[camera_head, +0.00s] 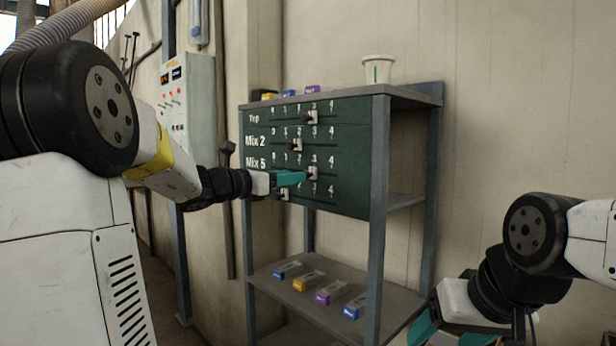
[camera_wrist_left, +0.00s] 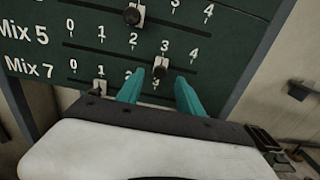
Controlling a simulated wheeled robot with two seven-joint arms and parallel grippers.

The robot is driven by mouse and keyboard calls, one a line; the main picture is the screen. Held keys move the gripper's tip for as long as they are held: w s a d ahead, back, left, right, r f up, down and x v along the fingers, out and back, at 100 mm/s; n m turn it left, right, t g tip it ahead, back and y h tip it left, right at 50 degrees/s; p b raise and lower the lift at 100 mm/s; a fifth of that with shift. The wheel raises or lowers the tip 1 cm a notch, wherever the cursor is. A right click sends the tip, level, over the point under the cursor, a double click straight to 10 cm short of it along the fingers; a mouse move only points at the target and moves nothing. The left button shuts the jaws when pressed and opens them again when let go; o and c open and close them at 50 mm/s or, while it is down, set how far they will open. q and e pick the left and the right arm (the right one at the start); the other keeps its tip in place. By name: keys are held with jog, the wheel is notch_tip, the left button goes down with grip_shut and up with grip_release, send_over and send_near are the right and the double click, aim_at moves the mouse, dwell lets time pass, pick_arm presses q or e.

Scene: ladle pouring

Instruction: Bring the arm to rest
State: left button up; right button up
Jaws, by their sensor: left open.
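My left gripper (camera_head: 302,178) is open in front of the dark green slider panel (camera_head: 345,145), at the Mix 5 knob (camera_head: 312,173). In the left wrist view its teal fingers (camera_wrist_left: 162,84) are spread, with the Mix 5 knob (camera_wrist_left: 161,68) just past the gap between their tips, near mark 3. I cannot tell whether they touch it. The Mix 7 knob (camera_wrist_left: 99,88) is near mark 1, and the Mix 2 knob (camera_head: 297,145) near 2. The Top knob (camera_head: 312,117) is near 3. My right gripper (camera_head: 450,335) is low at the right, its teal fingers apart and partly cut off.
The panel is on a grey metal shelf unit (camera_head: 378,200). A white cup (camera_head: 377,70) and several small coloured blocks stand on top. Several labelled blocks lie on the lower shelf (camera_head: 270,275). A control box (camera_head: 188,100) hangs behind, left. Bare wall (camera_head: 520,110) is at right.

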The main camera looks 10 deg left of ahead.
pick_arm(q)
jog(key=shift+v, duration=0.9)
jog(key=shift+d, duration=0.1)
jog(key=s+d+f+m+g+y, duration=0.1)
jog(key=s+d+f+m+g, duration=0.2)
jog(key=s+d+f+m, duration=0.25)
jog(key=s+d+f+m+g+y, duration=0.1)
jog(key=s+d+f+m+g, duration=0.25)
jog(key=s+m, duration=0.45)
jog(key=s+a+f+m+y, duration=0.3)
jog(key=s+f+m, duration=0.2)
jog(key=s+m, duration=0.2)
jog(key=s+a+f+m+g+y, duration=0.1)
jog(key=s+a+f+m+y, duration=0.2)
jog(key=s+m, duration=0.5)
notch_tip(320, 180, down, 2)
jog(key=shift+s+a+y, duration=0.4)
jog(key=shift+s+a, duration=0.2)
jog(key=shift+s, duration=0.15)
jog(key=shift+m+g, duration=0.25)
